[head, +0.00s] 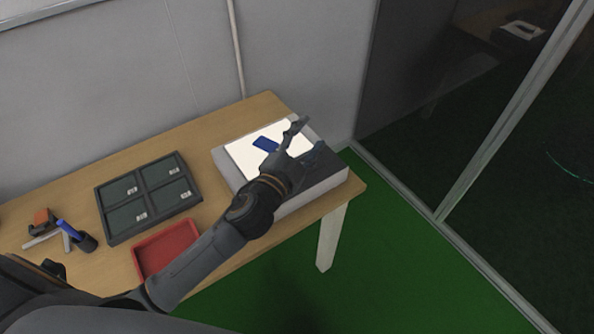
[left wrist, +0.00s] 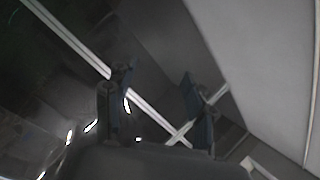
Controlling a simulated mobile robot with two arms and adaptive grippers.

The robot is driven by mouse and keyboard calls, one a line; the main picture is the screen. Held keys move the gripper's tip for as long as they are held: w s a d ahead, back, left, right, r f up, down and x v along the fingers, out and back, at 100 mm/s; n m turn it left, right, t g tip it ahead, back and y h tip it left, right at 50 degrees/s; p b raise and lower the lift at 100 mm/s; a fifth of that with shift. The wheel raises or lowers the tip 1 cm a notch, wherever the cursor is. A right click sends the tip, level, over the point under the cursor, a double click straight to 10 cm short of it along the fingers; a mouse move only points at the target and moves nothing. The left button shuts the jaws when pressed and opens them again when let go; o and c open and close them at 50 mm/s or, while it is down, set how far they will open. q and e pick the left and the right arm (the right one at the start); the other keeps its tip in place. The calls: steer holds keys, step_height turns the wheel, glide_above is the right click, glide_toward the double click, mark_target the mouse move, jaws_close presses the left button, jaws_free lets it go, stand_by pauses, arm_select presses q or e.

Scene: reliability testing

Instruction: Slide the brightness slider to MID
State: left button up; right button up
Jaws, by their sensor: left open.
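A grey box-shaped device (head: 318,185) with a bright white top panel stands at the right end of the wooden table. A blue piece (head: 265,144) lies on or is set in the white panel; I cannot tell whether it is the brightness slider. No MID mark is readable. My left gripper (head: 309,138) is open and empty above the device's right part, hiding some of its top. In the left wrist view the open fingers (left wrist: 158,100) point toward dark glass and a pale wall, with no device between them. My right gripper is not in view.
A dark tray with compartments (head: 130,213) and a red tray (head: 146,261) stand left of the device. A blue pen in a holder (head: 75,236) and an orange-topped item (head: 42,218) are at far left. A wall (head: 120,75) runs behind the table; glass panels (head: 470,120) are right.

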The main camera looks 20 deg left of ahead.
arm_select(q)
steer(key=s+d+r+m+g+h, duration=0.2)
steer(key=d+r+m+g+h, duration=0.4)
steer(key=m, duration=0.5)
steer(key=s+d+r+m+g+h, duration=0.1)
steer(key=s+d+m+g+h, duration=0.15)
steer(key=d+m+h, duration=0.7)
steer(key=a+f+m+g+y, duration=0.6)
steer(key=a+f+m+y, duration=0.1)
steer(key=f+m+y, duration=0.25)
steer(key=w+a+f+y, duration=0.1)
steer(key=w+a+y, duration=0.15)
steer(key=a, duration=0.55)
steer(key=w+a+f+y, duration=0.2)
steer(key=a+y, duration=0.2)
steer(key=a, duration=0.4)
steer(key=shift+m, duration=0.4)
steer(key=p+x, duration=0.2)
steer(key=x, duration=1.1)
steer(key=shift+d+f+p, duration=0.1)
steer(key=shift+d+p, duration=0.15)
steer(key=shift+p, duration=0.15)
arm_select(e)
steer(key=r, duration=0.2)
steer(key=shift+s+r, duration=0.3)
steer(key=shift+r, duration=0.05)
arm_select(q)
steer(key=shift+w, duration=0.1)
jaws_close()
